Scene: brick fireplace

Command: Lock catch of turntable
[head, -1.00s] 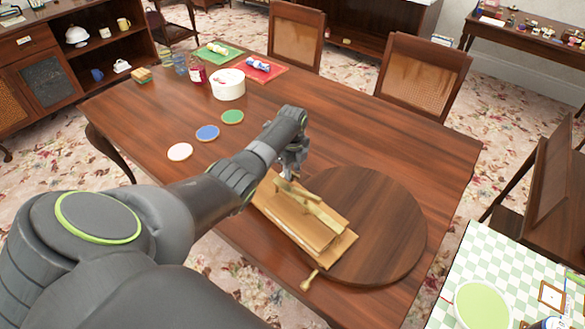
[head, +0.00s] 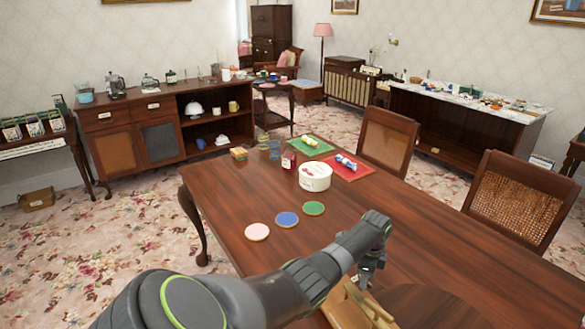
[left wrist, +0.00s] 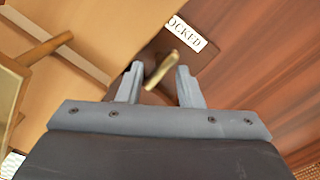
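The round dark wooden turntable (head: 432,304) lies on the table at the bottom of the head view, mostly cut off. A light wooden piece (head: 345,308) sits at its left side, also cut off. My left gripper (head: 368,280) points down at the far end of this piece. In the left wrist view, my left gripper (left wrist: 160,76) is open, its two fingers apart. A small brass catch (left wrist: 160,71) lies slanted between the fingertips; I cannot tell whether they touch it. My right gripper is not in view.
The table (head: 400,215) also carries pink, blue and green coasters (head: 286,219), a white round box (head: 315,177), and red and green mats (head: 348,170) with small items. Chairs (head: 515,200) stand along the far side.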

